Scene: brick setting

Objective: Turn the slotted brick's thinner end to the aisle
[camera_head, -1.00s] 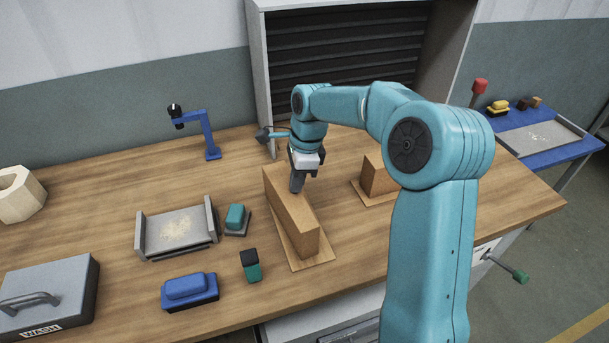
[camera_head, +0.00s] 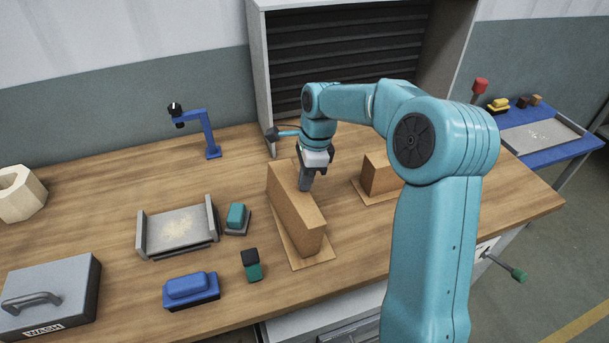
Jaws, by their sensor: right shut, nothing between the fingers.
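A long tan brick (camera_head: 292,208) lies on a thin board (camera_head: 318,259) near the middle of the bench, its length running from back left to front right. A second tan brick (camera_head: 379,175) stands on another thin board (camera_head: 366,198) to the right, partly hidden by my right arm. No slot is clear on either brick, so I cannot tell which is slotted or which end is thinner. My right gripper (camera_head: 306,187) is shut and empty, pointing down at the long brick's upper right edge. I cannot tell if it touches. My left gripper is not in view.
A grey tray (camera_head: 142,235), teal block (camera_head: 236,215), small teal-and-black item (camera_head: 252,266) and blue block (camera_head: 190,288) lie left of the long brick. A blue stand (camera_head: 212,150) and grey cabinet (camera_head: 260,85) are behind. The front right bench is clear.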

